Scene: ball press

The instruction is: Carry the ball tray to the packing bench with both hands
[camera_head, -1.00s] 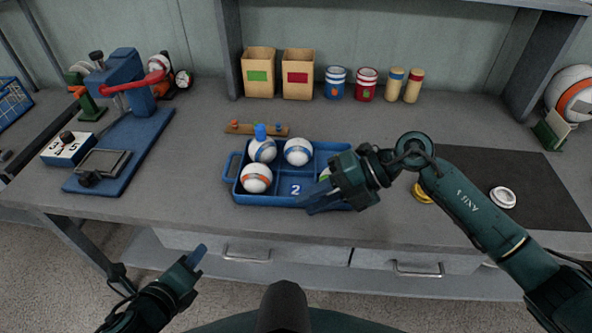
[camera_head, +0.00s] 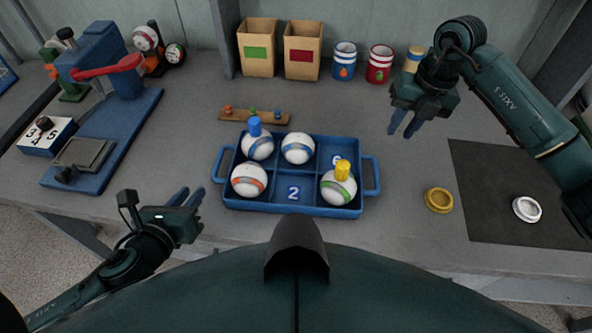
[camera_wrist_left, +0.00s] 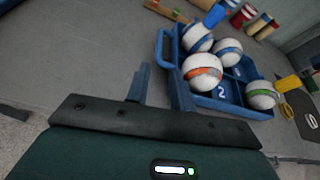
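The blue ball tray (camera_head: 292,209) sits on the bench, with a loop handle at each end. It holds several white striped balls: one with a blue plug (camera_head: 257,146), a blue-striped one (camera_head: 298,147), an orange-striped one (camera_head: 249,180) and a green-striped one with a yellow plug (camera_head: 339,187). The front middle compartment, marked 2, is empty. My left gripper (camera_head: 188,197) is open and empty, left of the tray's left handle (camera_head: 219,164); the tray also shows in the left wrist view (camera_wrist_left: 232,107). My right gripper (camera_head: 404,124) is open and empty, above and behind the right handle (camera_head: 372,175).
A blue press (camera_head: 110,70) and a counter block (camera_head: 47,136) stand at left. Cartons (camera_head: 257,60) and tins (camera_head: 345,64) line the back. A plug rack (camera_head: 252,117) lies behind the tray. A yellow ring (camera_head: 438,200) and white ring (camera_head: 526,209) lie at right.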

